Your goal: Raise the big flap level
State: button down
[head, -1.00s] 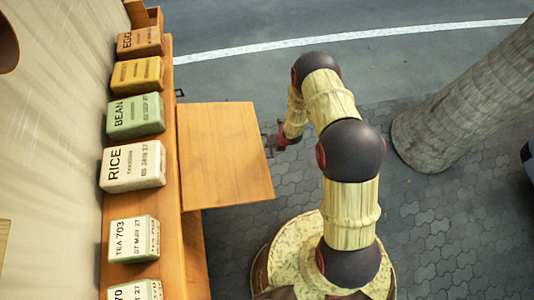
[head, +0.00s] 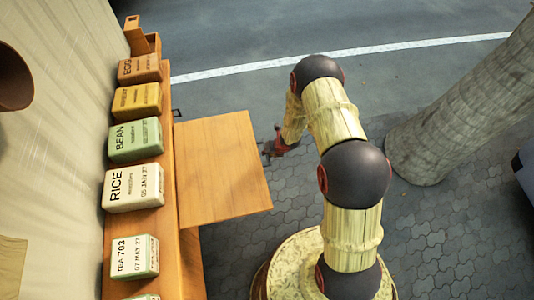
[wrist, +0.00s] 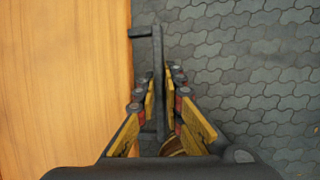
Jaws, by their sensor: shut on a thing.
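The big flap (head: 222,168) is a plain wooden board sticking out to the right from the shelf front in the head view. It looks close to level, but its exact tilt is hard to judge from above. In the wrist view its grain fills the left side (wrist: 65,80). A dark bar handle (wrist: 157,50) stands off its outer edge on a bracket. My gripper (wrist: 160,98) has its fingers on both sides of this bar and is shut on it. In the head view my gripper (head: 275,146) is at the flap's right edge, small and partly hidden by my arm.
A wooden shelf (head: 188,262) runs along the flap's left side. It bears several labelled packs, among them a rice pack (head: 133,188) and a bean pack (head: 135,140). A thick trunk-like post (head: 455,105) stands at the right. Paving right of the flap is open.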

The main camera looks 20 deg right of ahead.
jog(key=c, duration=2.2)
grip_release()
jog(key=shift+w+r, duration=0.2)
jog(key=shift+w, duration=0.05)
jog(key=shift+s+f, duration=0.1)
jog(key=v, duration=1.2)
jog(key=shift+a, duration=0.1)
